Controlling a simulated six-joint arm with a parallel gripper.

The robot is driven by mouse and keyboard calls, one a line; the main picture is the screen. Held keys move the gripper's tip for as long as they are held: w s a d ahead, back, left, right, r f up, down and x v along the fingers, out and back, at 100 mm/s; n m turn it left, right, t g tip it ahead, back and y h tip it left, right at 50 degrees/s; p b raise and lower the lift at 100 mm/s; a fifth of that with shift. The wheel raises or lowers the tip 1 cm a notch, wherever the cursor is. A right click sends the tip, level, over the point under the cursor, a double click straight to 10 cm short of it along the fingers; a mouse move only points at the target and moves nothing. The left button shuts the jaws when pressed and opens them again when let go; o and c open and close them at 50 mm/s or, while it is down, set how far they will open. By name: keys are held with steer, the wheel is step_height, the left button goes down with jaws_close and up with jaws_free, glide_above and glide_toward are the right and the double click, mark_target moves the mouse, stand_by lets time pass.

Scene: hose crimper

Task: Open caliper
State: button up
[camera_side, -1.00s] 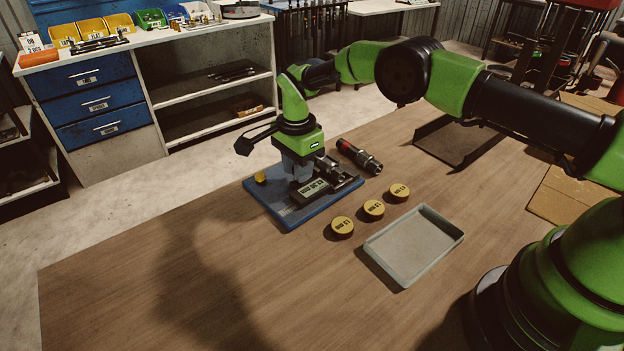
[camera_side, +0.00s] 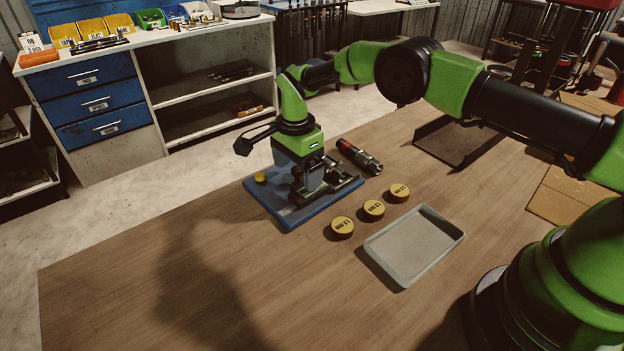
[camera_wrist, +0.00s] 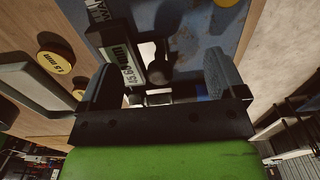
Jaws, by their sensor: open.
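The caliper (camera_side: 312,190) is at the blue mat (camera_side: 272,213), under my gripper (camera_side: 302,181). In the wrist view the caliper's display (camera_wrist: 131,66) reads about 45.65 mm. My gripper (camera_wrist: 163,80) points down, with a wide gap between its two dark fingers. The display and dark metal parts show between and just beyond the fingers. I cannot tell whether a finger touches the caliper. The gripper and wrist hide part of it in the side view.
Three yellow-topped round gauges (camera_side: 374,208) stand in a row beside the mat. A grey tray (camera_side: 413,247) lies at their right. A red-and-black cylindrical tool (camera_side: 358,156) lies behind. A small yellow piece (camera_side: 260,177) is at the mat's left corner. The front-left table is clear.

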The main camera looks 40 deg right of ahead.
steer(key=shift+r, duration=4.5)
steer(key=s+d+r+n+t, duration=0.1)
steer(key=s+r+n, duration=0.1)
steer(key=s+r, duration=0.3)
steer(key=s+d+r+n+t+y, duration=0.1)
steer(key=s+r+n, duration=0.2)
steer(key=r, duration=0.5)
steer(key=s+d+r+n+t, duration=0.1)
steer(key=s+r+n+t, duration=0.1)
steer(key=s+r, duration=0.3)
steer(key=s+n+t, duration=0.1)
steer(key=s+n, duration=0.2)
steer(key=s, duration=0.5)
steer(key=s+d+n+t+y, duration=0.1)
steer(key=s+n+t, duration=0.1)
steer(key=s, duration=0.7)
steer(key=shift+d+r+n, duration=0.3)
steer(key=shift+r+n, duration=0.05)
steer(key=shift+n, duration=0.35)
